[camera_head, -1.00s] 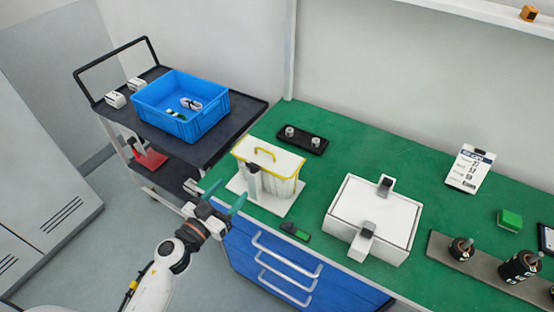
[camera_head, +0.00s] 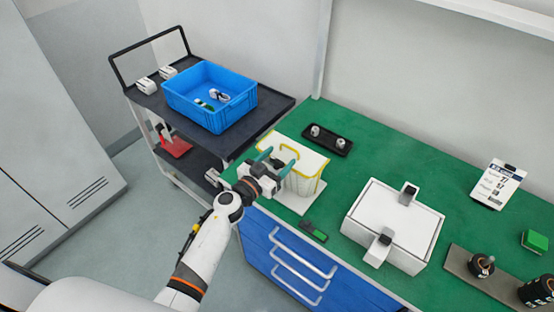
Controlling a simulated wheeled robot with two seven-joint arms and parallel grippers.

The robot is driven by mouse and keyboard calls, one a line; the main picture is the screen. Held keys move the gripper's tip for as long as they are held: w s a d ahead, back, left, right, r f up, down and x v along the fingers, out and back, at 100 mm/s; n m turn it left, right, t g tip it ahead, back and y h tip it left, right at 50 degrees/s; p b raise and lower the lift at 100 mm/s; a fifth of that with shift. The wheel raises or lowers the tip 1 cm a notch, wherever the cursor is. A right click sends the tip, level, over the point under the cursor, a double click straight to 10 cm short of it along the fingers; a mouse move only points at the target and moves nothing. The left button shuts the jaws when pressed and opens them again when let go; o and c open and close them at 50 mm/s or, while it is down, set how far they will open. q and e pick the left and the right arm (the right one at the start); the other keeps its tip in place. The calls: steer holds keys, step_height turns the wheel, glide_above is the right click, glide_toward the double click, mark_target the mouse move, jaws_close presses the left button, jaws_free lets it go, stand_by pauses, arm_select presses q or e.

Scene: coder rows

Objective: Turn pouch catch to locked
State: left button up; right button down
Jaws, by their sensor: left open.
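The pouch (camera_head: 309,181) is white with yellow edging and a yellow handle on top. It stands upright on a white base plate (camera_head: 306,205) near the left front of the green bench. My left gripper (camera_head: 276,162) is open, with its two teal fingers at the pouch's near left side. The pouch's dark catch is hidden behind the gripper, so I cannot tell how it is turned or whether the fingers touch it. My right gripper is not in view.
A dark cart with a blue bin (camera_head: 209,98) stands left of the bench. Right of the pouch are a small green-and-black device (camera_head: 313,231) and a white box (camera_head: 394,222) with two dark latches. A black tray (camera_head: 327,140) lies behind the pouch.

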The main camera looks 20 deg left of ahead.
arm_select(q)
steer(key=c, duration=1)
